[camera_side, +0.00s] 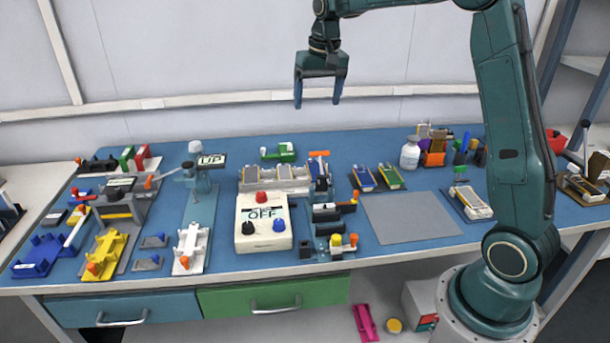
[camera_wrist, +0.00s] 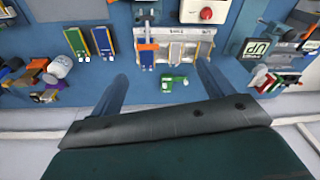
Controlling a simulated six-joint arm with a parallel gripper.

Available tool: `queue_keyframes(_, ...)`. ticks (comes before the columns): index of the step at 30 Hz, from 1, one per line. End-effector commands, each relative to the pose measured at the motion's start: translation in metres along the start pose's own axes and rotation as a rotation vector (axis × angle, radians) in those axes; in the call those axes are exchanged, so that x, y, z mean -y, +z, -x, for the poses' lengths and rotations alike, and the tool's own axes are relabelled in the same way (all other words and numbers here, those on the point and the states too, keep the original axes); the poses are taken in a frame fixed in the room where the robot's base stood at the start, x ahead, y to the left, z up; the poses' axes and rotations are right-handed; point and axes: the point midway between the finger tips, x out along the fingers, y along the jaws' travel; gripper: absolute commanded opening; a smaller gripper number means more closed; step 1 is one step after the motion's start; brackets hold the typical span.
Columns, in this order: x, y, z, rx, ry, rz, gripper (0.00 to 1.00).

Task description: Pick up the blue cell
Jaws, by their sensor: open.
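My gripper (camera_side: 318,101) is open and empty, high above the back of the table. In the wrist view its two fingers (camera_wrist: 162,70) point toward the table, with the blue cell off to their upper left.
A grey-white rack (camera_side: 275,178) with an orange-handled clamp stands left of the blue cell. A small green part (camera_side: 279,152) lies behind the rack. A white bottle (camera_side: 410,153) and orange bins stand behind to the right. A grey mat (camera_side: 410,217) in front is bare.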

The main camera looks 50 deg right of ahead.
Motion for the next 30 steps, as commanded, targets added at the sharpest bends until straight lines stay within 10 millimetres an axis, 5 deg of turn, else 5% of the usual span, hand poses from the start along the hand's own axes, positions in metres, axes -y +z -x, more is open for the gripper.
queue_keyframes(9, -0.027, -0.057, -0.068, 0.073, 0.027, -0.119, 0.8)
queue_keyframes(18, -0.055, -0.089, -0.128, 0.128, 0.047, -0.214, 0.8)
queue_keyframes(30, -0.064, -0.097, -0.147, 0.143, 0.053, -0.243, 0.8)
